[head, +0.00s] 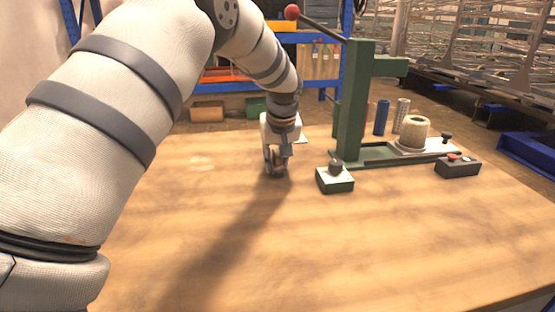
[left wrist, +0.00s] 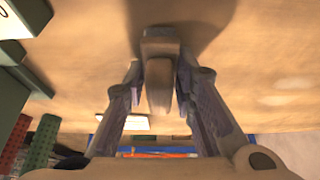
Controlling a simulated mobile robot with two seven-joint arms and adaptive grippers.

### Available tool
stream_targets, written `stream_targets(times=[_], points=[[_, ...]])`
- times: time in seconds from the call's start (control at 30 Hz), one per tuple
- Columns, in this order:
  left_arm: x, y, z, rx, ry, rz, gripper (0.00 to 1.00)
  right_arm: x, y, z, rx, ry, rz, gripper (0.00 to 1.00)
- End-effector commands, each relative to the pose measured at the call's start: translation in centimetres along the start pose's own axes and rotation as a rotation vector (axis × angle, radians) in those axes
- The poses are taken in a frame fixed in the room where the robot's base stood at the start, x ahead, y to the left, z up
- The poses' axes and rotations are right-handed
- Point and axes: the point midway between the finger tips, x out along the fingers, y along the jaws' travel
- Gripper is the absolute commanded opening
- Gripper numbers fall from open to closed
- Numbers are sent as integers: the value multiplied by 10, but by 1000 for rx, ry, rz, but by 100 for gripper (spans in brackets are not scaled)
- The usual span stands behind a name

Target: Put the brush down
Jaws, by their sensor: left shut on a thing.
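My left gripper (head: 277,168) is low over the wooden table (head: 330,245), pointing down. In the left wrist view its two fingers (left wrist: 160,88) are shut on the brush (left wrist: 159,68), a tan-brown blocky piece between the fingertips. The brush looks very near the tabletop; I cannot tell whether it touches. In the head view the brush is mostly hidden by the fingers. My right gripper is not in view.
A dark control box (head: 457,167) is further right. The front and left of the table are clear.

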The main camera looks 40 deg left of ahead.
Motion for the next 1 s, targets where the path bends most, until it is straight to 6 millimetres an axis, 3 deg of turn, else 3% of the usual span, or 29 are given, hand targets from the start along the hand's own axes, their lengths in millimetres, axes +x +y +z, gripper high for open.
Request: stream_targets(times=[0.13,0.17,0.23,0.57,0.9,1.0], points=[[4,0,2,1,-1,-1,2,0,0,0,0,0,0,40],[4,0,2,0,-1,-1,31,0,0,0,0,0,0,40],[4,0,2,0,-1,-1,44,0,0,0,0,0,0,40],[-1,0,0,0,0,1,44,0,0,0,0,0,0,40],[-90,0,-2,-1,7,6,44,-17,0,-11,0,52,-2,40],[-108,0,-1,-1,3,3,44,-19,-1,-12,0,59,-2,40]])
